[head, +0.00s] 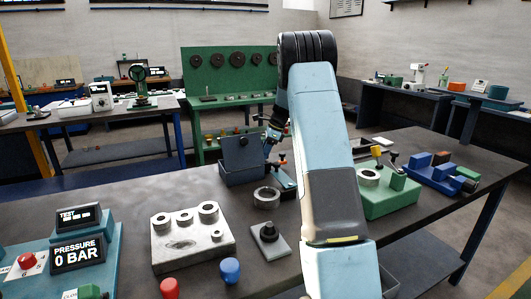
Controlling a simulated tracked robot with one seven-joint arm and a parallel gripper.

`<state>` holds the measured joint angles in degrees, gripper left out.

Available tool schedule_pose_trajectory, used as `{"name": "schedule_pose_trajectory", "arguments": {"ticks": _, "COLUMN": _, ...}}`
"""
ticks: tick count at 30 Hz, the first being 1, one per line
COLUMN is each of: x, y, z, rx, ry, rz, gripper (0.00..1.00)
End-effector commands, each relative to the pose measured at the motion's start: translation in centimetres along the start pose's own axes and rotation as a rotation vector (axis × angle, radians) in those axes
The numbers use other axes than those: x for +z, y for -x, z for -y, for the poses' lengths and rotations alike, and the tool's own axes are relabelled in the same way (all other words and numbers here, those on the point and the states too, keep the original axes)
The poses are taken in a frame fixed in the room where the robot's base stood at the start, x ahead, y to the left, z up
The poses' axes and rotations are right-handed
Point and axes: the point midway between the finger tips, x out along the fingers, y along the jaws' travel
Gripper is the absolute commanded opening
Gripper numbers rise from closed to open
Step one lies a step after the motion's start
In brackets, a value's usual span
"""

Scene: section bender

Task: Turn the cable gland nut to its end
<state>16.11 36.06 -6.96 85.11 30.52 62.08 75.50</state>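A blue-grey box (240,172) with an upright front or lid stands near the middle of the workbench, left of my arm. The cable gland nut cannot be clearly made out; it may be at the box's right side, where my arm's end covers the view. My gripper (269,147) is small and dark beside the box's right upper edge, partly behind my arm. Its fingers are too small to tell whether they are open or shut, or touching anything.
A dark ring (266,197) and a plate with a black knob (268,236) lie in front of the box. A metal block with holes (190,245) is left of them. A green fixture (390,195) and blue blocks (440,172) stand right of my arm. A pressure display (78,254) is front left.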

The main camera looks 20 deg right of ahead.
Motion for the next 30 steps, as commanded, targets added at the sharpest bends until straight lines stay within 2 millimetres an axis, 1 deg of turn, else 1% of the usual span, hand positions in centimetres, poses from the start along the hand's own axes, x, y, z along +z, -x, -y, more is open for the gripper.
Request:
{"name": "schedule_pose_trajectory", "arguments": {"ticks": 1, "x": 0.0, "y": 0.0, "z": 0.0, "rx": 0.001, "ry": 0.0, "rz": 0.0, "gripper": 0.52}}
{"name": "schedule_pose_trajectory", "arguments": {"ticks": 5, "x": -0.1, "y": -0.1, "z": -0.1, "rx": 0.003, "ry": 0.0, "rz": -0.001, "gripper": 0.65}}
{"name": "schedule_pose_trajectory", "arguments": {"ticks": 12, "x": -0.1, "y": -0.1, "z": -0.1, "rx": 0.004, "ry": -0.001, "rz": -0.001, "gripper": 0.65}}
{"name": "schedule_pose_trajectory", "arguments": {"ticks": 16, "x": -0.1, "y": 0.6, "z": -0.1, "rx": 0.002, "ry": 0.0, "rz": -0.001, "gripper": 0.65}}
{"name": "schedule_pose_trajectory", "arguments": {"ticks": 20, "x": -0.1, "y": 2.4, "z": -0.1, "rx": 0.001, "ry": -0.001, "rz": -0.001, "gripper": 0.65}}
{"name": "schedule_pose_trajectory", "arguments": {"ticks": 30, "x": -0.1, "y": 9.0, "z": 0.0, "rx": 0.002, "ry": 0.0, "rz": -0.002, "gripper": 0.65}}
